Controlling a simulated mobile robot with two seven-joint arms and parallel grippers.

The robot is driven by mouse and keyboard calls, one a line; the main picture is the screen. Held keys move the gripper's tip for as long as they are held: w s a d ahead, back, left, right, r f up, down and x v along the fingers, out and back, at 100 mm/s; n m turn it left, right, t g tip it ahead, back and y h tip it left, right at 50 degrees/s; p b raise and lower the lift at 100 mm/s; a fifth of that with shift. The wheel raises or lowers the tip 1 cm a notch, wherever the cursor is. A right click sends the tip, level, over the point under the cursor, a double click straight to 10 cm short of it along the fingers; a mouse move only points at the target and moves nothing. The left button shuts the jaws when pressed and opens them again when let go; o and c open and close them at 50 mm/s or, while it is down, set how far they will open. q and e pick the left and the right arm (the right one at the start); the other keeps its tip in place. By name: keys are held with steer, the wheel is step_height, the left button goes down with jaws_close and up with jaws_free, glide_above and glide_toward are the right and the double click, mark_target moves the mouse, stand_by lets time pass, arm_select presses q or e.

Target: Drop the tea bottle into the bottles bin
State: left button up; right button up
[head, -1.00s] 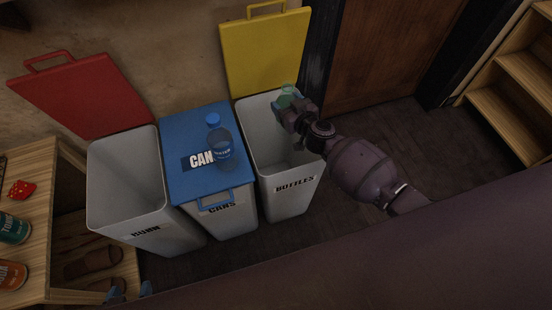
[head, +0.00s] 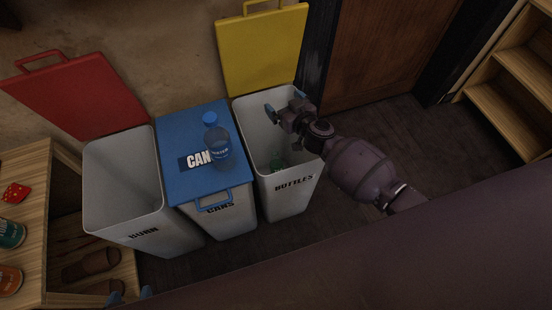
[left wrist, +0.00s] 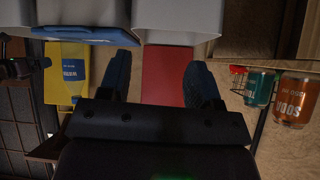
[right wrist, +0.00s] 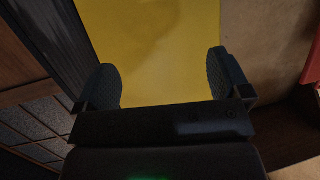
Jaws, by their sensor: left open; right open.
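My right gripper (head: 285,101) is open and empty above the back of the bottles bin's opening. In the right wrist view my right gripper (right wrist: 163,85) is spread in front of the yellow lid. My left gripper (head: 130,294) shows only as blue fingertips at the bottom edge of the head view. In the left wrist view it (left wrist: 158,80) is open with nothing between its fingers.
A blue-lidded cans bin (head: 226,219) stands closed in the middle, with a blue water bottle (head: 218,143) on its lid. The open burn bin (head: 150,236) with a red lid (head: 70,95) is at left. A wooden shelf with cans (head: 10,233) is at far left.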

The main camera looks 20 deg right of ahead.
steer(key=p+v, duration=0.3)
steer(key=v, duration=0.7)
steer(key=shift+s, duration=0.35)
steer(key=shift+d+r, duration=0.1)
